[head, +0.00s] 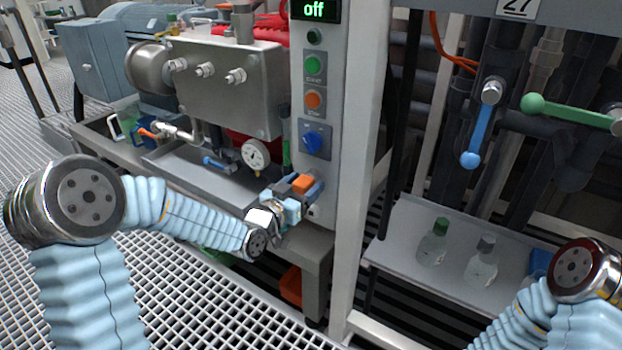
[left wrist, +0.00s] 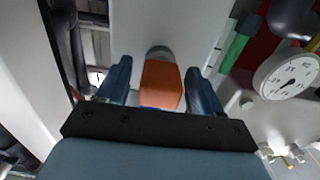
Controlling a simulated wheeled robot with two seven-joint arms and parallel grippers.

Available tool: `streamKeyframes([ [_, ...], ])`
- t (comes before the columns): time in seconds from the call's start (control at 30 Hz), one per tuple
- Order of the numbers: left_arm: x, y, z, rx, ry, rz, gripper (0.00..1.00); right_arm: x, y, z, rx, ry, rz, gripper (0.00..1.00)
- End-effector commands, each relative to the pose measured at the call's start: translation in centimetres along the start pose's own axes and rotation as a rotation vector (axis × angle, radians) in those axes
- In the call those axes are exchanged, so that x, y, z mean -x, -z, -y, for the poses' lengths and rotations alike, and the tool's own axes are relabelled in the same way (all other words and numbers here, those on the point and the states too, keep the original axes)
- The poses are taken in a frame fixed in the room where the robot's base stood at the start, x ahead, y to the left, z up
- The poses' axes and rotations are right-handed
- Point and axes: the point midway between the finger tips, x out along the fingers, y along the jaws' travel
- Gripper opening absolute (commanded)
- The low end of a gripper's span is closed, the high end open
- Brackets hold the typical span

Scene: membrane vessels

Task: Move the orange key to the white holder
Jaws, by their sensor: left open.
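The orange key (head: 304,183) is on the lower part of the grey control panel column, below the blue knob. In the left wrist view the orange key (left wrist: 161,84) stands between my two open fingers, with a round grey piece behind its far end. My left gripper (head: 300,190) is at the key, its fingers on either side with a visible gap to each. In the left wrist view my left gripper (left wrist: 161,88) is open. My right arm shows at the lower right, but its gripper is out of view. I cannot make out a white holder for certain.
The panel column (head: 318,120) carries green and orange buttons and a blue knob (head: 312,140). A pressure gauge (head: 254,155) is left of the gripper. Two bottles (head: 432,242) stand on a shelf at right, below blue and green valve handles.

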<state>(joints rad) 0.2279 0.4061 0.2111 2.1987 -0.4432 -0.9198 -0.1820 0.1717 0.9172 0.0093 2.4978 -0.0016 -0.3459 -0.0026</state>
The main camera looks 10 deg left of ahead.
Motion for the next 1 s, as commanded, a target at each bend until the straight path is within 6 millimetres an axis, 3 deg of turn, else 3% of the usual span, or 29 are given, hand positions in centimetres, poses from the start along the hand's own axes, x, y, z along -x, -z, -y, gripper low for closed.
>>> streamKeyframes([
  [1.0, 0.01, -0.02, 0.01, 0.0, 0.0, 0.0, 0.66, -0.88, -0.01, -0.33, 0.0, 0.0, 0.0, 0.43],
])
